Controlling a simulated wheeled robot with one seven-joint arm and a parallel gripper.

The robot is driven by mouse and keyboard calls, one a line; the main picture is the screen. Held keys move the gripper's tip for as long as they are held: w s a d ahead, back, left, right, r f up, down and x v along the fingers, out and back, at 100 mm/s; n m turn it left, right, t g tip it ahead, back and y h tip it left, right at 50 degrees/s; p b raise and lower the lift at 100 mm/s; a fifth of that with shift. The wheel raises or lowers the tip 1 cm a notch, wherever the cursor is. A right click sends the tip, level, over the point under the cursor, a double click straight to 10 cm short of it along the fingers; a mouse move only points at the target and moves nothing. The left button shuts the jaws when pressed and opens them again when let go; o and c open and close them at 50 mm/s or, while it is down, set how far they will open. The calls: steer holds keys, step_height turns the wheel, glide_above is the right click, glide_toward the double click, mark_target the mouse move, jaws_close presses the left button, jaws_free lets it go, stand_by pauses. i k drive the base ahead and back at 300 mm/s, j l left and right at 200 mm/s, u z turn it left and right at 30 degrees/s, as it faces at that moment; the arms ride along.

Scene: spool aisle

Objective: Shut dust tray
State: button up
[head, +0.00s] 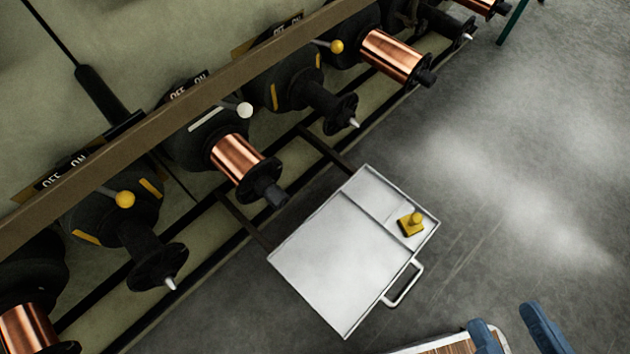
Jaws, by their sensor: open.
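The dust tray (325,262) is a flat, pale metal tray, pulled out over the floor from beneath the row of spools on two dark rails. A divider separates its large empty section from a narrower strip. A small yellow object with a knob (411,224) sits in that strip, near the right corner. The tray's bar handle (403,284) is on its lower right side. My gripper (508,322) shows as two blue fingers at the bottom right, open and empty. It is apart from the handle, lower and to the right in the picture.
Copper spools (240,160) and empty black spindles (160,262) stick out above the rails. A brown beam (190,105) runs diagonally in front of the machine. A wood-topped, pale-rimmed surface (450,346) shows at the bottom edge. The grey floor (520,210) to the right is clear.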

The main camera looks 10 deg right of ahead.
mark_target(343, 260)
steer(key=j+z, duration=0.15)
steer(key=j, duration=1.15)
